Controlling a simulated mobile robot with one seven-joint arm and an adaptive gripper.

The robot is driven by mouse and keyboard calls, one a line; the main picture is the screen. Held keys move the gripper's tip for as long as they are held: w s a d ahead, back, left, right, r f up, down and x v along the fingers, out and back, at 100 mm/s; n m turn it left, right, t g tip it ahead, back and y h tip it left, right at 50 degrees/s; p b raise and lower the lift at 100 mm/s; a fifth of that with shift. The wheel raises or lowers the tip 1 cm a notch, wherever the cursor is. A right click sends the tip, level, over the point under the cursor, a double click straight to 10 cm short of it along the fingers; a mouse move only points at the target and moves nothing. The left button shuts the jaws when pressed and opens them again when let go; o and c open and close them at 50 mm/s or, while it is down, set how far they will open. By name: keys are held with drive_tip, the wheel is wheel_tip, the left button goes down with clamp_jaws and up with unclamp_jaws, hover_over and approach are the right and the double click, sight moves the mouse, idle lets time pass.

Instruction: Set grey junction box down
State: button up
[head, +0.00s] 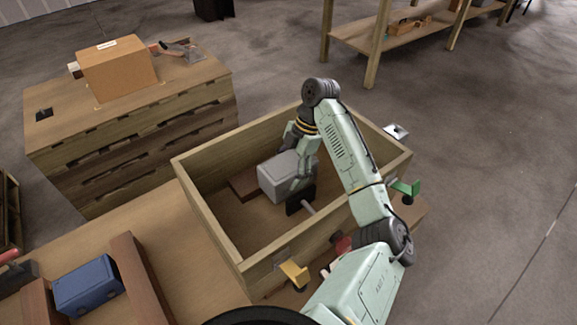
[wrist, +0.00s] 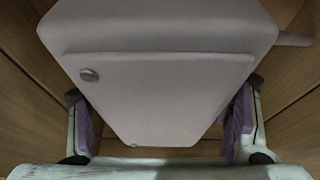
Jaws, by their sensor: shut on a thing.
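The grey junction box (head: 280,179) is inside an open wooden crate (head: 214,219) in the head view. My gripper (head: 300,187) reaches down into the crate and is shut on the box. In the wrist view the box (wrist: 165,75) fills the middle, with a lid and a small round screw. The purple-padded fingers of my gripper (wrist: 163,125) lie on its two sides. The crate's wooden walls (wrist: 25,95) surround it there. I cannot tell whether the box's underside touches the crate floor.
A dark brown block (head: 243,188) lies in the crate beside the box. Yellow (head: 294,274) and green (head: 407,187) clamps sit at the crate's edge. A blue box (head: 88,287) lies between wooden rails at lower left. A cardboard box (head: 117,68) stands on a pallet stack behind.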

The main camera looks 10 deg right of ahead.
drive_tip(key=shift+f, duration=0.3)
drive_tip(key=shift+f, duration=0.2)
drive_tip(key=o, duration=2)
drive_tip(key=shift+f, duration=0.1)
drive_tip(key=shift+c, duration=0.2)
drive_tip(key=v, duration=0.4)
drive_tip(key=b+v, duration=0.1)
drive_tip(key=v, duration=0.8)
drive_tip(key=shift+s+a+r, duration=0.15)
drive_tip(key=shift+a+r, duration=0.1)
drive_tip(key=shift+a, duration=0.05)
